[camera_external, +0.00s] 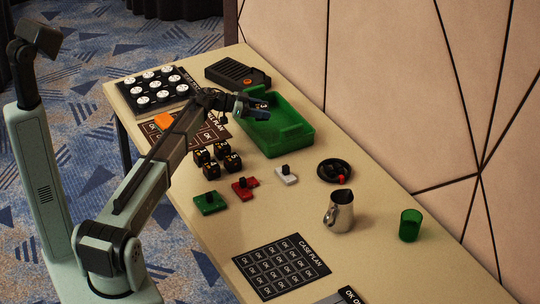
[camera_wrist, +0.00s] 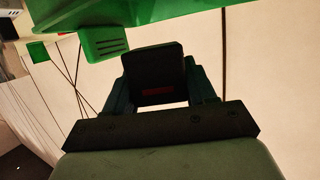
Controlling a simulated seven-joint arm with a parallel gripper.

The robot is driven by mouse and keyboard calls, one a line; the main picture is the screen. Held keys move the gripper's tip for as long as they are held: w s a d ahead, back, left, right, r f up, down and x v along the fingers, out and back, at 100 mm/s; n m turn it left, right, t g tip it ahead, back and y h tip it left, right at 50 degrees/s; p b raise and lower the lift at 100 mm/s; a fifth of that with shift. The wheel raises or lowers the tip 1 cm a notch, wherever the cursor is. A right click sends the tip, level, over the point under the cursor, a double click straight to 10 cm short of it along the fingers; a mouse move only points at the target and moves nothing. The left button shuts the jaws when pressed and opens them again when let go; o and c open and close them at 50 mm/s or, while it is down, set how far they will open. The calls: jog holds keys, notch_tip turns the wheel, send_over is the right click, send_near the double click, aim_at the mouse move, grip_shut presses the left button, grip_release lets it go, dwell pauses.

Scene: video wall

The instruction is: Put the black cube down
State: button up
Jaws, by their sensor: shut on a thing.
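My gripper (camera_external: 256,108) is over the green tray (camera_external: 275,146), near its far left end. It is shut on a black cube (camera_wrist: 153,65). In the wrist view the cube sits between the two fingers, with a small dark red mark on its near face. In the external view the held cube is small and partly hidden by the gripper. Part of the green tray also shows along the top of the wrist view. Several other black cubes (camera_external: 219,157) with pale markings stand on the table, left of the tray.
A black speaker-like box (camera_external: 237,74) stands behind the tray. Green (camera_external: 210,203), red (camera_external: 245,187) and white (camera_external: 287,176) blocks with black knobs lie in front. A black round dish (camera_external: 334,171), metal jug (camera_external: 341,212) and green cup (camera_external: 410,225) stand to the right.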

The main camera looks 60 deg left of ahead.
jog(key=shift+f, duration=1.6)
jog(key=shift+f, duration=0.65)
jog(key=o, duration=1.1)
jog(key=shift+c, duration=0.2)
jog(key=shift+r, duration=0.6)
jog(key=v, duration=1.2)
jog(key=shift+d, duration=0.1)
